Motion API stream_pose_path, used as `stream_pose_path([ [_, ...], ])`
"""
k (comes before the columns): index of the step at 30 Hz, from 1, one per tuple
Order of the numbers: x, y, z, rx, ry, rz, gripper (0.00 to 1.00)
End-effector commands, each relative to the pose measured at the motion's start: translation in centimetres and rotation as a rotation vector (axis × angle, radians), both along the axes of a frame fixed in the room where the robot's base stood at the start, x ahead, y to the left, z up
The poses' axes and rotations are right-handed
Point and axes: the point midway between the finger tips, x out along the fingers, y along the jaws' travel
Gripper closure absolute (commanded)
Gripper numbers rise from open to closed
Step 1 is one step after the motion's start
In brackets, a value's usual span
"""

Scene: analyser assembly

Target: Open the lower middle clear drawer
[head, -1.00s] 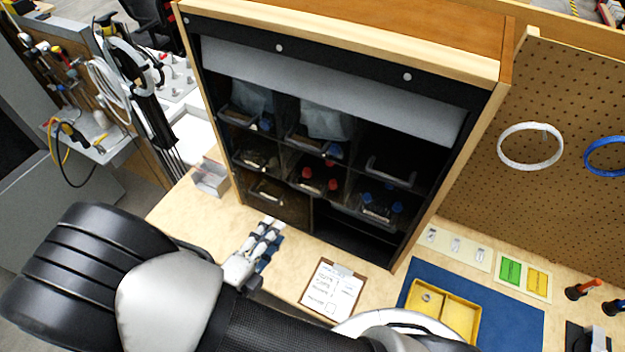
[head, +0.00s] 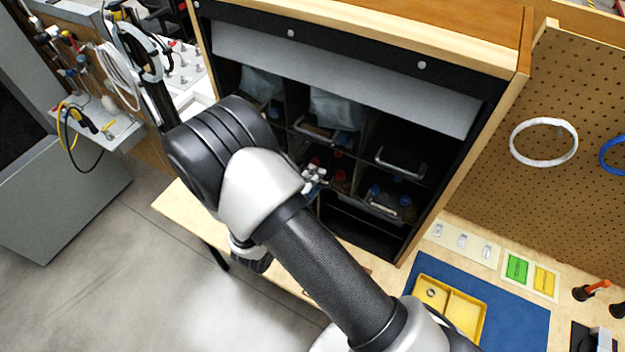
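The lower middle clear drawer (head: 343,187) is in the cabinet, in the head view. Red-capped items show inside it, and my arm and gripper cover part of its front. I see no clear sign that it is pulled out. My gripper (head: 315,177) is right in front of this drawer's left part, small and partly hidden behind my arm. Whether its fingers touch the drawer or its handle cannot be seen, nor whether they are apart.
The drawer to the right (head: 388,203) holds blue-capped items. Above are a middle drawer with a bag (head: 333,108) and a right drawer with a pale handle (head: 400,164). A yellow tray (head: 450,308) lies on a blue mat (head: 516,325) at the right.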

Motion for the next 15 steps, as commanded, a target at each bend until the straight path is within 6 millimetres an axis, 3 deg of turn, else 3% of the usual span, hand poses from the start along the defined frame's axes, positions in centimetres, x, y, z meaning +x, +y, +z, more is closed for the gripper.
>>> stream_pose_path([
  [9, 0.23, -0.17, -0.05, 0.0, 0.0, 0.0, 0.7],
  [15, 0.22, -0.16, -0.05, 0.001, -0.001, 0.0, 0.84],
])
